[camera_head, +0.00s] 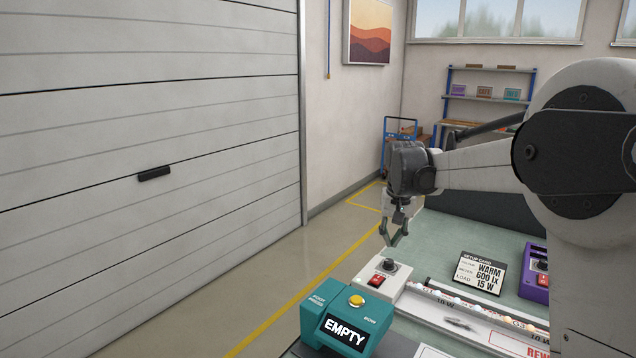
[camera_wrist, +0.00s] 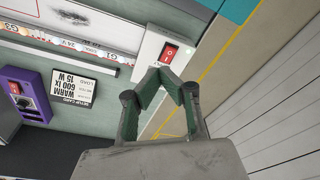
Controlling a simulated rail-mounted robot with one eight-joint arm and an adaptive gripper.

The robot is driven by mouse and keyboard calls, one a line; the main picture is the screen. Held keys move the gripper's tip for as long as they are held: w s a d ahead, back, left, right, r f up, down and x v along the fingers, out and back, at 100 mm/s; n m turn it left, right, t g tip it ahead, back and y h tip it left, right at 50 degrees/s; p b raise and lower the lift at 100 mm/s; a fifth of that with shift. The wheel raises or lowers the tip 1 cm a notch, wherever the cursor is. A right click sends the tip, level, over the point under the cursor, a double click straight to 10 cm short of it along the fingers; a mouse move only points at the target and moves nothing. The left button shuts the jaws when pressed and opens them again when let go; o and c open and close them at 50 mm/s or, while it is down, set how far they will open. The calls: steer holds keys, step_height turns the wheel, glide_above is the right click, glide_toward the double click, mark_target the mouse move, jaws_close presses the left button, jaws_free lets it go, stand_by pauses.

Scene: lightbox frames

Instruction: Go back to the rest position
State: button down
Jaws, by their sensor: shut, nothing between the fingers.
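My gripper (camera_head: 396,236) hangs at the left edge of the green-topped bench (camera_head: 452,236) in the head view, just behind and above a white switch box. In the wrist view, the fingers of my gripper (camera_wrist: 167,70) meet at their tips with nothing between them. The white switch box (camera_head: 398,278) has a red rocker switch and a dark knob on top. It also shows in the wrist view (camera_wrist: 151,48), just beyond the fingertips. I cannot tell the exact height of the fingers above the bench.
A teal box (camera_head: 313,325) reading EMPTY has a yellow button. A setup card (camera_head: 482,272) reads WARM, 600 lx, 15 W. A purple box (camera_head: 535,283) is at the right. A light strip (camera_head: 456,299) crosses the bench. Open floor (camera_head: 250,268) lies left, before a shutter door (camera_head: 150,220).

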steer(key=s+r+t+b, duration=0.1)
steer(key=s+r, duration=0.2)
steer(key=s, duration=0.7)
steer(key=s+r+t+b, duration=0.1)
steer(key=s+r+t, duration=0.15)
steer(key=s, duration=0.85)
steer(key=s+f+t+b, duration=0.1)
steer(key=s+f, duration=0.3)
steer(key=s, duration=0.5)
steer(key=s+f+n+t, duration=0.1)
steer(key=s+f, duration=0.3)
steer(key=s, duration=0.4)
steer(key=shift+s+b, duration=0.35)
steer(key=shift+s, duration=0.05)
steer(key=c, duration=2.4)
jaws_free()
steer(key=shift+f, duration=0.1)
